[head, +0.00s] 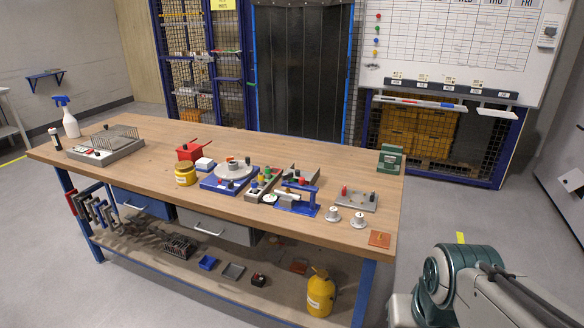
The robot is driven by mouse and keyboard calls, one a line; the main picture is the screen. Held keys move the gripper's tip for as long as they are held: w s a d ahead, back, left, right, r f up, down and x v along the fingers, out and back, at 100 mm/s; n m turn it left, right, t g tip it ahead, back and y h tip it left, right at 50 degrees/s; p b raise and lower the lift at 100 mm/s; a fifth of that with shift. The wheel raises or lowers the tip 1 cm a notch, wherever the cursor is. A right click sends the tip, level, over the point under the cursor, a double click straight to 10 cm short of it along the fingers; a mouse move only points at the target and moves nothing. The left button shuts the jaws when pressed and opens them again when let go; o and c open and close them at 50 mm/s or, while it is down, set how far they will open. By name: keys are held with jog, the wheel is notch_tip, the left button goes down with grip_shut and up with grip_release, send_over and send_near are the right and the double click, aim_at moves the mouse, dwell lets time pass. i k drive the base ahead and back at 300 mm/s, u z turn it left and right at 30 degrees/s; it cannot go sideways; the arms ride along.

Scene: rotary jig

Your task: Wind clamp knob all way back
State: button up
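A blue clamp-like frame (305,190) on a blue base stands near the front edge of the workbench. A pale round disc or knob (270,198) shows at its left end. Left of it, a blue plate (212,183) carries a grey round turntable (234,171) with a small part on top. Which part is the clamp knob is too small to tell, and so is how far it is wound. My arm shows at the lower right, away from the bench; my gripper is not in view.
The wooden bench (345,228) also holds a red box (195,151), a yellow tin (185,175), a grey panel with coloured knobs (262,184), two pale round knobs (332,215) and a green block (390,158).

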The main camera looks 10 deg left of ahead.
aim_at(287, 176)
jog(key=u, duration=2.45)
jog(key=i, duration=1)
jog(key=z, duration=2.75)
jog(key=i, duration=0.8)
jog(key=z, duration=0.1)
